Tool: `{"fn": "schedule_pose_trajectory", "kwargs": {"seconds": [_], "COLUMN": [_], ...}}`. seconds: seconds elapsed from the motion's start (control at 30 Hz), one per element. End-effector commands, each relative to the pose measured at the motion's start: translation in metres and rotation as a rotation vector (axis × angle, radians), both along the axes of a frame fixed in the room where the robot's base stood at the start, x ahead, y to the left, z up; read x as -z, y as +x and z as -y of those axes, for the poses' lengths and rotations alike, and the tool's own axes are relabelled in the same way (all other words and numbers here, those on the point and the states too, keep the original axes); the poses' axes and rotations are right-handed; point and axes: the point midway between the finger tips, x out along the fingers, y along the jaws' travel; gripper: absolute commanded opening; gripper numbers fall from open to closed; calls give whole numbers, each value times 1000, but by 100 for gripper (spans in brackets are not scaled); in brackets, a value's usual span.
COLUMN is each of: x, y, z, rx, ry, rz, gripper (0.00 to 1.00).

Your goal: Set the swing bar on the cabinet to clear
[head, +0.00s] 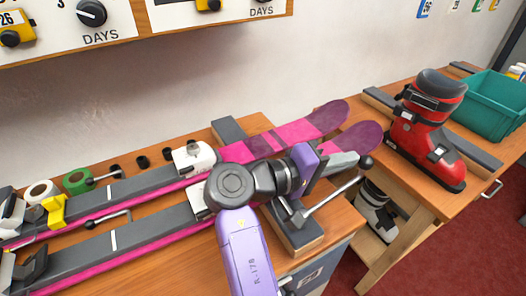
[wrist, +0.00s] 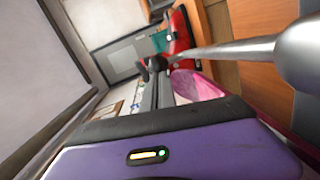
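The swing bar (head: 332,198) is a silver rod with a black knob at its far end. It rises to the right from a grey mount at the bench's right end, above the grey cabinet (head: 335,262). In the wrist view the rod (wrist: 225,50) runs across the upper right, with its black knob (wrist: 156,63) near the middle. My gripper (head: 352,160) has a purple body and grey fingers that look close together. The fingertips are right beside the knob; I cannot tell whether they touch it. Nothing shows held between them.
Two pink skis (head: 290,135) lie along the bench, partly behind my arm. A red ski boot (head: 430,130) and a teal bin (head: 490,105) stand on the right-hand table. A white boot (head: 375,212) sits below. Tape rolls (head: 77,180) and small knobbed levers are at left.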

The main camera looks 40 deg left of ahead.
Motion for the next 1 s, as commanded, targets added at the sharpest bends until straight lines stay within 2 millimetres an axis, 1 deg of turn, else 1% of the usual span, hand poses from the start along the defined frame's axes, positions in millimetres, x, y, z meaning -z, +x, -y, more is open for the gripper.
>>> {"fn": "schedule_pose_trajectory", "kwargs": {"seconds": [0.03, 0.1, 0.33, 0.87, 1.0], "x": [0, 0, 1, 2, 0], "y": [1, 1, 0, -1, -12], "z": [6, 10, 15, 16, 10], "rx": [4, 3, 0, 2, -3], "ry": [-1, 0, -1, -1, -1], "rz": [-2, -3, -3, -4, -2], "gripper": [0, 0, 0, 0, 0]}}
